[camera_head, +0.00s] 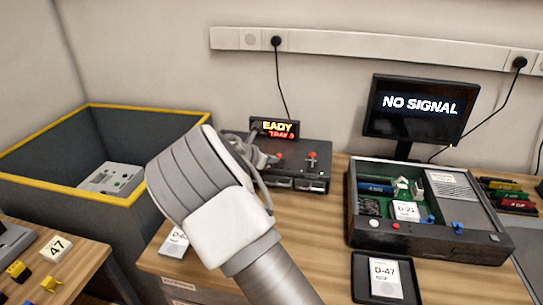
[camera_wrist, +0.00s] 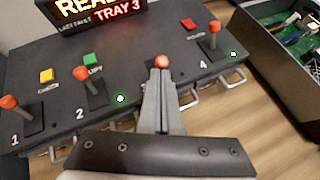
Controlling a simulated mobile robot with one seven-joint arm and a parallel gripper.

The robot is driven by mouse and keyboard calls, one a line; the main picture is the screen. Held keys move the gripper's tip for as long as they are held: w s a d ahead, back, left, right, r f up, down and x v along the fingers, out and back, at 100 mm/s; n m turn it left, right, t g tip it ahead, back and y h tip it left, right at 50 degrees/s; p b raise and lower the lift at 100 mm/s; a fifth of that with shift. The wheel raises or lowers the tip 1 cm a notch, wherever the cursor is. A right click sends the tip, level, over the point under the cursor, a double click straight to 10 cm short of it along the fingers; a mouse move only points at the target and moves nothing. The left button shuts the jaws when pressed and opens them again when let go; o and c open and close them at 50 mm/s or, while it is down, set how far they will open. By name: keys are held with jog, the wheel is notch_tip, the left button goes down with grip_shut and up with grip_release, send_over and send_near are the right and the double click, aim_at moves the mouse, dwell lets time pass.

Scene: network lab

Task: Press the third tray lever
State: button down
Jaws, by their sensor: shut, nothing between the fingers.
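The black lever box (camera_wrist: 135,45) has several red-knobbed levers, with numbers 1, 2 and 4 readable. The third lever (camera_wrist: 162,62) shows its red knob right at the tips of my gripper (camera_wrist: 160,75) in the wrist view. The fingers are shut and empty, and they hide this lever's stem, slot and number. I cannot tell whether they touch the knob. Lever 1 (camera_wrist: 8,102), lever 2 (camera_wrist: 80,73) and lever 4 (camera_wrist: 214,27) stand clear of the gripper. The lit display (camera_wrist: 103,12) reads READY, TRAY 3. In the head view, my wrist partly covers the box (camera_head: 318,150).
Metal handles (camera_wrist: 190,102) line the box's front edge. An open device case (camera_head: 425,240) stands to the right, with a black tray (camera_head: 360,290) before it. A NO SIGNAL monitor (camera_head: 420,108) stands behind. A yellow-rimmed bin (camera_head: 150,112) is at the left.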

aim_at(274, 167)
jog(key=shift+w+d+r+g+p, duration=0.15)
jog(key=shift+r+g+p, duration=0.25)
jog(key=shift+p, duration=1.1)
jog(key=p, duration=0.4)
jog(key=shift+w+r, duration=0.2)
jog(key=shift+r, duration=0.15)
jog(key=g+p, duration=0.1)
jog(key=p, duration=0.1)
jog(key=y+p, duration=0.1)
jog(key=p, duration=0.2)
jog(key=shift+w+d+r+g, duration=0.1)
jog(key=shift+w+r+g, duration=0.1)
jog(key=shift+w+g, duration=0.2)
jog(key=w+g+p, duration=0.1)
jog(key=p, duration=0.3)
jog(key=shift+d+r+n+g, duration=0.1)
jog(key=shift+n+g, duration=0.2)
jog(key=shift+n, duration=0.1)
jog(key=shift+w+g+y+p, duration=0.3)
jog(key=shift+w+g+p, duration=0.1)
jog(key=shift+g, duration=0.2)
jog(key=shift+r+p, duration=0.3)
jog(key=shift+r, duration=0.45)
